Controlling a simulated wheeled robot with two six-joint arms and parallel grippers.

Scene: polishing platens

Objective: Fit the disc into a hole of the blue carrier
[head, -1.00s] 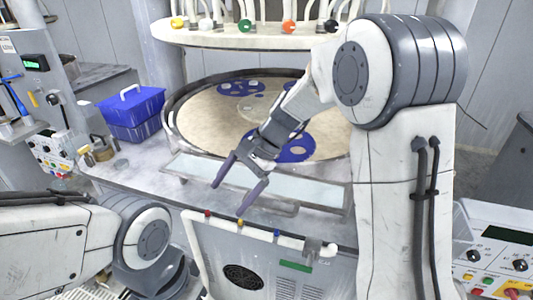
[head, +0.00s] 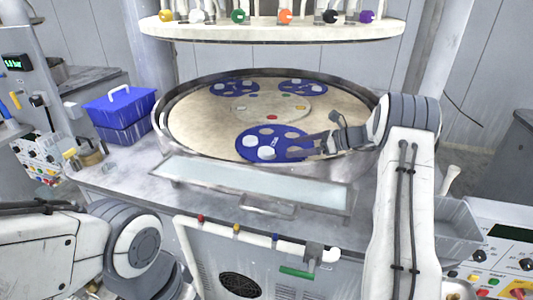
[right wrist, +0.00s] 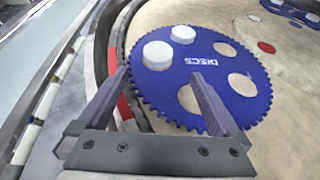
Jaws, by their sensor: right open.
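The near blue carrier (head: 254,131) lies on the tan platen and has a toothed rim. In the right wrist view the carrier (right wrist: 182,72) shows white lettering. Two white discs (right wrist: 157,55) (right wrist: 183,34) sit on its left side, and several other round holes show bare platen. In the head view these discs (head: 266,153) (head: 251,141) are at its left and front. My right gripper (head: 293,147) is open and empty over the carrier's right part. In the wrist view its fingers (right wrist: 161,75) point toward the nearer disc, which lies beyond their tips. My left gripper is out of view.
A raised metal rim (head: 163,122) encloses the platen. Two more blue carriers (head: 235,88) (head: 303,88) lie at its back. A pale tray (head: 250,187) is in front, and a blue box (head: 122,112) stands left. A shelf with coloured knobs (head: 270,32) overhangs the back.

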